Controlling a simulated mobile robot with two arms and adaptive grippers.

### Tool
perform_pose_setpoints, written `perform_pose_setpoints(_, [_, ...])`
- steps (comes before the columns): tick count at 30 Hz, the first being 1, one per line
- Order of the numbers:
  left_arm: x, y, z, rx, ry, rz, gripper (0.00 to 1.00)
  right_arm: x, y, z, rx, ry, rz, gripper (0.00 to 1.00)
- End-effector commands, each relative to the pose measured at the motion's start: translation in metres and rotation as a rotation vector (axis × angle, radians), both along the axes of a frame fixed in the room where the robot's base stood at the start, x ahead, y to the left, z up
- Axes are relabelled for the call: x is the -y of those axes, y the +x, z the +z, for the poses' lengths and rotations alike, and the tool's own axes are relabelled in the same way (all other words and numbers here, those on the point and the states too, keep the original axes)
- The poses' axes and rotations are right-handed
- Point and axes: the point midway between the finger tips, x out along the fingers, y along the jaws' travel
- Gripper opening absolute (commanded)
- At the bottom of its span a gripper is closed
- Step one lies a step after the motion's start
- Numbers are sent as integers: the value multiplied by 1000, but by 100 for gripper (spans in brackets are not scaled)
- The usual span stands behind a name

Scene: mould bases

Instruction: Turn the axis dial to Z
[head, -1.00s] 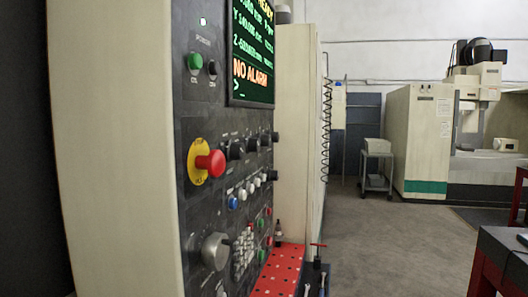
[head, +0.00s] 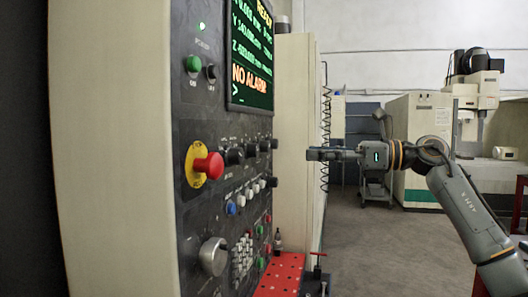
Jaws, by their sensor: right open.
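The control panel (head: 210,115) of a machine stands on the left, seen at a steep angle. A row of several black dials (head: 235,156) runs across its middle, right of the red emergency stop button. Their labels are too small to read, so I cannot tell which is the axis dial or where it points. My right gripper (head: 312,154) is level and points left at the panel, apart from the dials, with a gap between. Its fingers are open and empty, seen nearly edge-on. My left gripper is not in view.
The red emergency stop button (head: 208,166) sticks out left of the dials. A large grey knob (head: 213,256) and small keys lie below. The screen (head: 250,60) reads NO ALARM. A red perforated shelf (head: 280,275) juts out under the panel. The floor (head: 365,240) behind my arm is clear.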

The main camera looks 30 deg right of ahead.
Motion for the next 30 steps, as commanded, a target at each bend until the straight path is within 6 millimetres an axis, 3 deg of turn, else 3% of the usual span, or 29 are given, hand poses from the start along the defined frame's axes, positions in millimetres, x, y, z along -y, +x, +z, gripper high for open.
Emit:
perform_pose_setpoints(15, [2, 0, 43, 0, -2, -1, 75, -68, 78, 4, -1, 6, 4, 55])
perform_pose_setpoints(21, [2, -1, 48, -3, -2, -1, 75, -79, 93, 2, -2, 7, 2, 55])
perform_pose_setpoints(30, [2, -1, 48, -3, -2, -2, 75, -81, 96, 0, -1, 7, 1, 55])
